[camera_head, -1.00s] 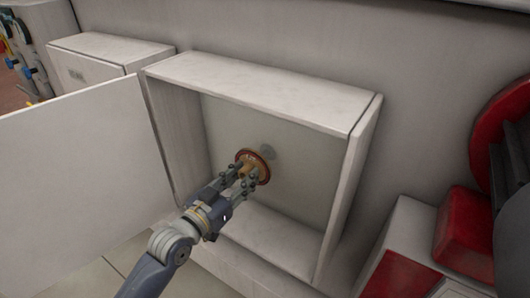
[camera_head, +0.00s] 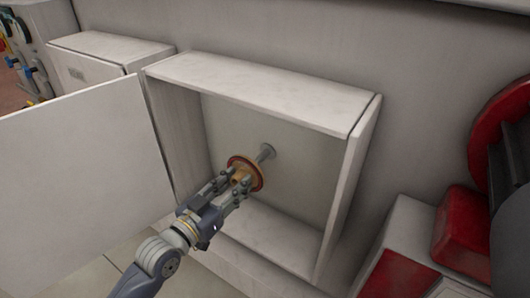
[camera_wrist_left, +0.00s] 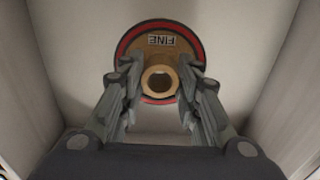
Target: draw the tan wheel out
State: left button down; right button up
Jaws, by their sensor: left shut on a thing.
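The tan wheel (camera_head: 246,171) has a red rim and a tan hub, and sits inside the open white cabinet box (camera_head: 262,88). In the left wrist view the wheel (camera_wrist_left: 160,45) faces me with a "FINE" label on it. My left gripper (camera_head: 236,185) is shut on its hub, one finger on each side. A grey spindle (camera_head: 267,152) sticks out from the back wall behind the wheel. The wheel is at the spindle's outer end; whether it still touches the spindle is hidden. My right gripper is not in view.
The cabinet's white door (camera_head: 85,180) stands open to the left. The cabinet's right wall (camera_head: 347,190) and floor (camera_head: 275,235) bound the space around the wheel. A red and grey machine part (camera_head: 465,230) stands at the right.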

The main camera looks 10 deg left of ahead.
pick_arm(q)
jog(key=p+v, duration=0.1)
jog(key=v, duration=0.9)
dwell(0.3)
jog(key=shift+r, duration=0.1)
